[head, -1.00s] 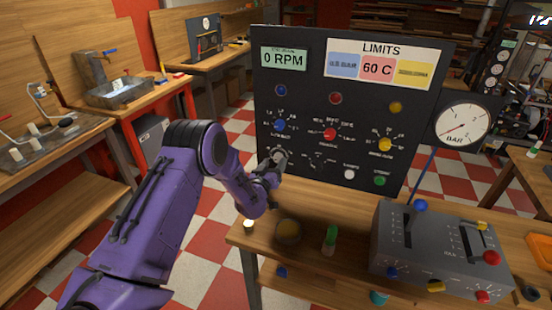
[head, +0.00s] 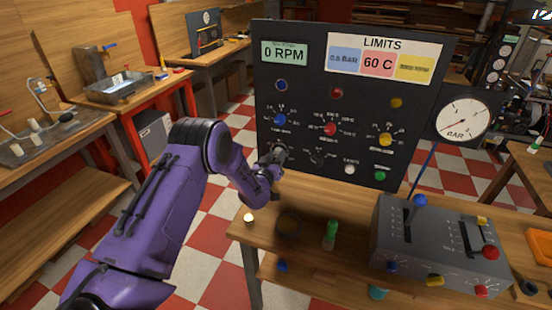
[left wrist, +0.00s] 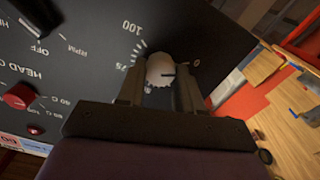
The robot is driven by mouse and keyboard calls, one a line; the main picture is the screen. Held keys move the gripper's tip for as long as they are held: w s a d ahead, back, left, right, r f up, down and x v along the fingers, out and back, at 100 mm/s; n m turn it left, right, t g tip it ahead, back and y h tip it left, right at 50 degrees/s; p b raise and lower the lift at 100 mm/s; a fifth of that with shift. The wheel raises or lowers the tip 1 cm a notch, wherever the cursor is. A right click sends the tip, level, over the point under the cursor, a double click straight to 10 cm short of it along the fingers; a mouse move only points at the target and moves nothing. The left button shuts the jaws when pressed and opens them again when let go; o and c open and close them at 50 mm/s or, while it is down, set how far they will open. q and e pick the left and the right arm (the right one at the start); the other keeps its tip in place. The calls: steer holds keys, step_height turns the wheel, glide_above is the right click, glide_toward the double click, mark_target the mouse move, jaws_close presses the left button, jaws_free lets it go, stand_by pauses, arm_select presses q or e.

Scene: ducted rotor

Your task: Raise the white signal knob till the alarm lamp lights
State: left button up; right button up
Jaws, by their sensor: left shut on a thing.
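In the head view my left gripper (head: 273,157) is at the panel's lower left and mostly hides the knob. Three small lamps stand in a row on the panel: blue (head: 281,85), red (head: 336,92) and yellow (head: 397,102). None looks clearly lit. I cannot read which is the alarm lamp.
Blue (head: 280,119), red (head: 330,129) and yellow (head: 385,139) knobs are above my gripper. A white button (head: 349,169) and a green button (head: 380,175) are to its right. A grey lever box (head: 440,262) and a green-capped item (head: 331,236) stand on the bench.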

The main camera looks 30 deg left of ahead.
arm_select(q)
steer(key=m+b, duration=0.6)
steer(key=m, duration=0.2)
steer(key=shift+f+m, duration=0.15)
steer(key=shift+m, duration=0.25)
steer(key=shift+m+b, duration=1.05)
steer(key=shift+m, duration=0.15)
steer(key=o, duration=1)
steer(key=shift+o, duration=0.2)
